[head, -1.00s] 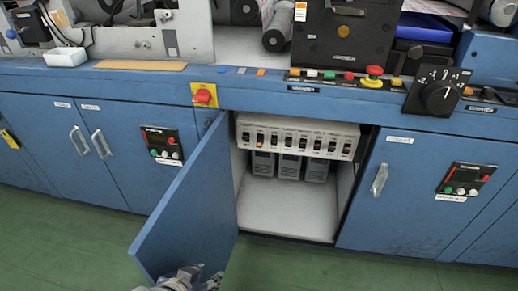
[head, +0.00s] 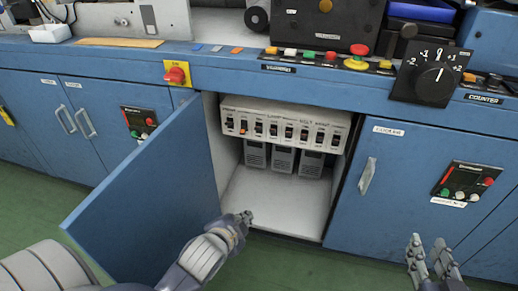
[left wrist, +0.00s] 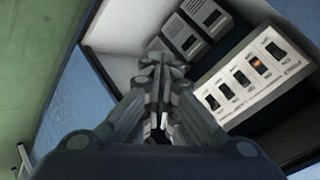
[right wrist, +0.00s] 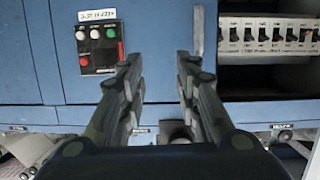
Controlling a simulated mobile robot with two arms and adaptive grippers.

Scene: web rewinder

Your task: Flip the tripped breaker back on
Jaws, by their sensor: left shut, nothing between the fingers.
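A white breaker panel (head: 285,116) with a row of several switches sits inside the open cabinet. The second switch from its left end shows orange (head: 243,130). The left wrist view also shows this orange switch (left wrist: 260,67), beside dark ones. My left gripper (head: 245,217) is shut and empty, in front of the cabinet opening, below and apart from the panel. In the left wrist view its closed fingertips (left wrist: 158,62) point toward the cabinet interior. My right gripper (head: 431,250) is open and empty before the closed right door; its spread fingers show in the right wrist view (right wrist: 158,72).
The open blue door (head: 150,195) stands left of the cabinet opening, beside my left arm. Grey boxes (head: 283,159) hang under the panel, above a bare white cabinet floor (head: 275,200). A counter with a rotary dial (head: 435,75) and a red button (head: 359,50) runs above.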

